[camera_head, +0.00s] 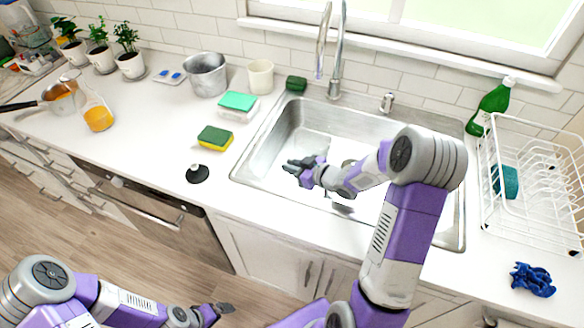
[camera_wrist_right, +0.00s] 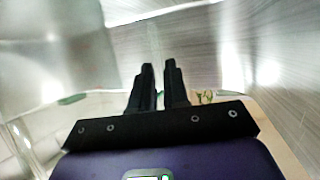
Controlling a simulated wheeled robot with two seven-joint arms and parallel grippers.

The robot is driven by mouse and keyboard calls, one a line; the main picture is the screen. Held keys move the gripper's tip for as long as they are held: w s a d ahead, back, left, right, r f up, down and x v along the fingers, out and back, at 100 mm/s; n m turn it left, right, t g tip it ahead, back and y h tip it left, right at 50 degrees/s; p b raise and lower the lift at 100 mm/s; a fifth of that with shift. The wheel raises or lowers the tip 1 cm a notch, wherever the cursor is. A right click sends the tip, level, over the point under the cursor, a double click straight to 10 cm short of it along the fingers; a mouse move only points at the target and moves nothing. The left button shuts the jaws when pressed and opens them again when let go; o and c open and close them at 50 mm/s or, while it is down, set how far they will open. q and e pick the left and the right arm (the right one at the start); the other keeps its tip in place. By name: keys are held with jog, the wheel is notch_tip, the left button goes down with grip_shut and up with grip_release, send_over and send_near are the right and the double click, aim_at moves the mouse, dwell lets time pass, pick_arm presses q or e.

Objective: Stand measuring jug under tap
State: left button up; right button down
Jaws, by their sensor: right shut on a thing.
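My right gripper (camera_head: 296,167) reaches into the sink's left part. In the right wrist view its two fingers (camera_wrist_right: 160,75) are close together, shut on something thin. A clear, glassy wall (camera_wrist_right: 25,135) shows beside them, probably the measuring jug; its full outline and tilt are hard to make out. In the head view a pale, see-through patch (camera_head: 322,147) lies just beyond this gripper. The chrome tap (camera_head: 336,62) rises behind the sink, its spout end above the basin, farther back than the gripper. My left gripper (camera_head: 214,312) hangs low in front of the cabinets, its jaws unclear.
The steel sink (camera_head: 262,140) has a raised rim. Left of it are sponges (camera_head: 215,138), a black stopper (camera_head: 198,174), a metal pot (camera_head: 206,75), a cup (camera_head: 261,77) and a carafe (camera_head: 98,116). Right are a green bottle (camera_head: 490,107), a dish rack (camera_head: 535,220) and a blue cloth (camera_head: 533,280).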

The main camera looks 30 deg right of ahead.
jog(key=c, duration=1.5)
grip_release()
jog(key=shift+f, duration=0.1)
jog(key=shift+c, duration=0.2)
jog(key=o, duration=0.4)
jog(key=shift+o, duration=0.2)
jog(key=shift+r, duration=0.25)
jog(key=p+v, duration=0.2)
jog(key=v, duration=0.5)
jog(key=shift+s, duration=0.2)
